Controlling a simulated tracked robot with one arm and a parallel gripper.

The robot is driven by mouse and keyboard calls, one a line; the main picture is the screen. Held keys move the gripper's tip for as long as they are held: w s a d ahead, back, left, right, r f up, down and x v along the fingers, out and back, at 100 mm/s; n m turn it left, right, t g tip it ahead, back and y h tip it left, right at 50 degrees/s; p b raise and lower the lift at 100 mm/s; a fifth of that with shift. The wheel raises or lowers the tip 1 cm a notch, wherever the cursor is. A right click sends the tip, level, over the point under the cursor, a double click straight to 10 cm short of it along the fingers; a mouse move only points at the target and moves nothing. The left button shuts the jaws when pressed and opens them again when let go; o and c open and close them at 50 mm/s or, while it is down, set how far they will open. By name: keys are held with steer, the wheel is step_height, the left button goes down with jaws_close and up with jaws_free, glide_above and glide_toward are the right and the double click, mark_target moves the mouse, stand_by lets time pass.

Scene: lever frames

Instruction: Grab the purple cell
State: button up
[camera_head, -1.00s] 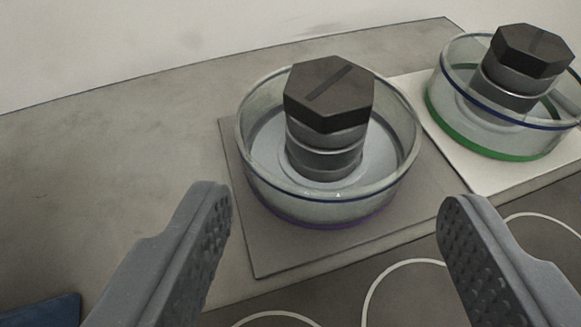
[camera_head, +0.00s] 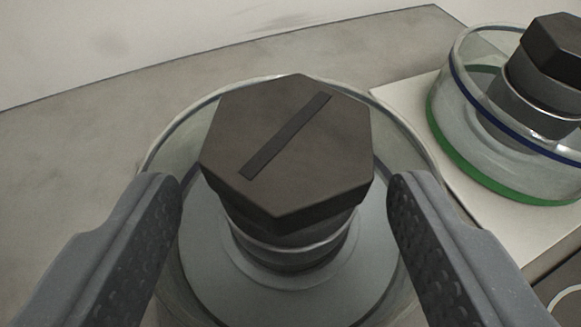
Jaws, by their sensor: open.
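The purple cell is a round glass dish (camera_head: 410,150) with a dark hexagonal bolt head (camera_head: 287,150) on a grey stepped stem at its centre. Its purple base ring is hidden in the current view; it shows only in the earlier frame. My gripper (camera_head: 285,190) is open, with one finger to the left and one to the right of the bolt head and stem.
A similar glass dish with a green base ring (camera_head: 470,178) and a dark hexagonal bolt stands at the right on a pale plate (camera_head: 405,95). A grey surface (camera_head: 60,150) is bare at the left, with a pale wall (camera_head: 150,35) behind.

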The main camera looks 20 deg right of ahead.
mark_target(288, 165)
steer(key=x, duration=0.3)
steer(key=shift+s+f, duration=0.1)
steer(key=shift+f, duration=0.15)
steer(key=shift+x, duration=0.9)
steer(key=shift+r, duration=0.1)
jaws_close()
